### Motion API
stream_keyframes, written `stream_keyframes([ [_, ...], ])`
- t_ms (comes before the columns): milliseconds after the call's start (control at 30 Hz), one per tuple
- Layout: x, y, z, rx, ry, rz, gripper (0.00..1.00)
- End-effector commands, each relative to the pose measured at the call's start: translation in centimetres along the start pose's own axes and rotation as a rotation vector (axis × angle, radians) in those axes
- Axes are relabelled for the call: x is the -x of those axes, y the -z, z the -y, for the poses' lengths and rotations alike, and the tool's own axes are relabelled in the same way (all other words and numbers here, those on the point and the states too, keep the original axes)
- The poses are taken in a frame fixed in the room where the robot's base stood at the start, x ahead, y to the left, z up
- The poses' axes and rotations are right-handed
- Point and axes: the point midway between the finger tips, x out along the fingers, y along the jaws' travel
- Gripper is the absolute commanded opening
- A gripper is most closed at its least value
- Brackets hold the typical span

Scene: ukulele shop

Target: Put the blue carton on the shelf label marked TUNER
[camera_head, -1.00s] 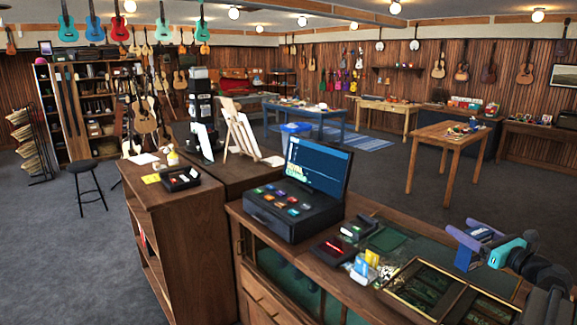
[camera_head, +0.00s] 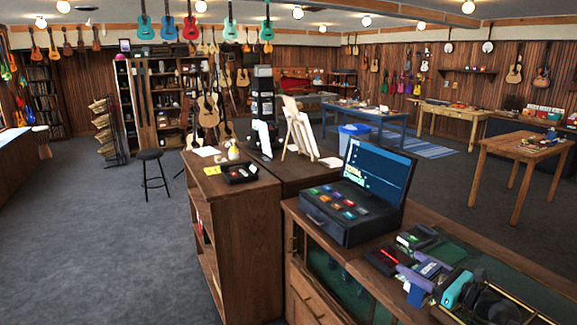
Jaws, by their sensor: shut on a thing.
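My gripper (camera_head: 424,275), with pale purple fingers, shows at the lower right, over the right part of the wooden counter. It is shut on the blue carton (camera_head: 417,296), whose blue side shows below the near finger. A darker upper face with a pale mark shows between the fingers. The fingers hide part of the carton, and I cannot tell its height above the counter. I cannot make out any shelf label marked TUNER.
The glass-topped counter (camera_head: 348,262) carries a black till with a screen (camera_head: 379,174). A black stool (camera_head: 151,156) stands on open grey floor to the left. Tables stand at the back right.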

Motion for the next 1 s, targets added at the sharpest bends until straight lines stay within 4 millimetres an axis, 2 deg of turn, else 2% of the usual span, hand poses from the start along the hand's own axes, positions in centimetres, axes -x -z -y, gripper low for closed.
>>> stream_keyframes([
  [33, -1.2, 0.5, -1.6, -0.002, -0.027, 0.000, 0.37],
  [300, -6.0, 2.8, -8.7, 0.000, -0.153, 0.003, 0.37],
  [600, -9.6, 4.8, -15.8, 0.000, -0.272, 0.007, 0.37],
  [800, -11.1, 5.8, -19.6, 0.000, -0.331, 0.009, 0.37],
  [1000, -11.1, 7.9, -19.3, 0.002, -0.328, 0.009, 0.37],
])
